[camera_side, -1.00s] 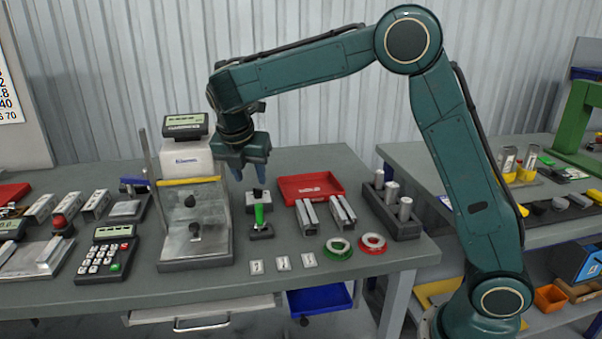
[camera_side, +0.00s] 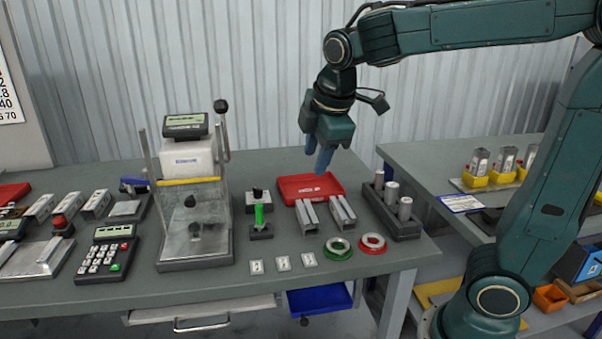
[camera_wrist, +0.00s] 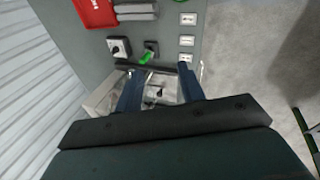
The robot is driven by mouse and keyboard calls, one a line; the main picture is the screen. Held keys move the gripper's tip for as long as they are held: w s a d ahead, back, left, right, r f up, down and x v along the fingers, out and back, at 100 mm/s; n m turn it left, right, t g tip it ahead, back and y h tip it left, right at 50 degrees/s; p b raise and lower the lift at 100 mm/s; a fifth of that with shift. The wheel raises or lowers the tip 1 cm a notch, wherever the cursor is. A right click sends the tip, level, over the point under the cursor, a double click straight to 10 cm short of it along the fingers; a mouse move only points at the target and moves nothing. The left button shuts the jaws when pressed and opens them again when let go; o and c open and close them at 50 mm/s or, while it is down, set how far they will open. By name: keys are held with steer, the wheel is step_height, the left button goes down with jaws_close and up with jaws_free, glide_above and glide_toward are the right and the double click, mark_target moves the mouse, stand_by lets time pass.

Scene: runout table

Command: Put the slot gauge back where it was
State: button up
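A small green-handled piece (camera_side: 259,215) stands upright in a dark holder (camera_side: 261,233) in the middle of the table. It looks like the slot gauge, but no label confirms this. It also shows in the wrist view (camera_wrist: 146,60), just beyond my fingers. A grey block with a black knob (camera_side: 254,201) stands right behind it. My gripper (camera_side: 315,150) hangs well above the table, over the area of the red tray (camera_side: 323,178). Its two blue fingers are spread apart with nothing held between them (camera_wrist: 161,92).
A press-like stand (camera_side: 194,245) with a display is left of the green piece. Metal channels (camera_side: 307,218), a grey rack of cylinders (camera_side: 403,229), a green ring (camera_side: 338,249) and a red ring (camera_side: 372,244) lie to the right. Small white tags (camera_side: 283,263) lie in front.

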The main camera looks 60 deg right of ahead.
steer(key=s+a+f+m+y, duration=0.1)
steer(key=s+m, duration=0.4)
steer(key=s, duration=0.3)
steer(key=s+a+f+m+t+y, duration=0.1)
steer(key=s+f+m, duration=0.1)
steer(key=s+m, duration=0.3)
steer(key=s, duration=0.2)
steer(key=shift+s+a+f+m+t, duration=0.2)
steer(key=shift+s+a+m+t, duration=0.1)
steer(key=shift+s+m, duration=0.1)
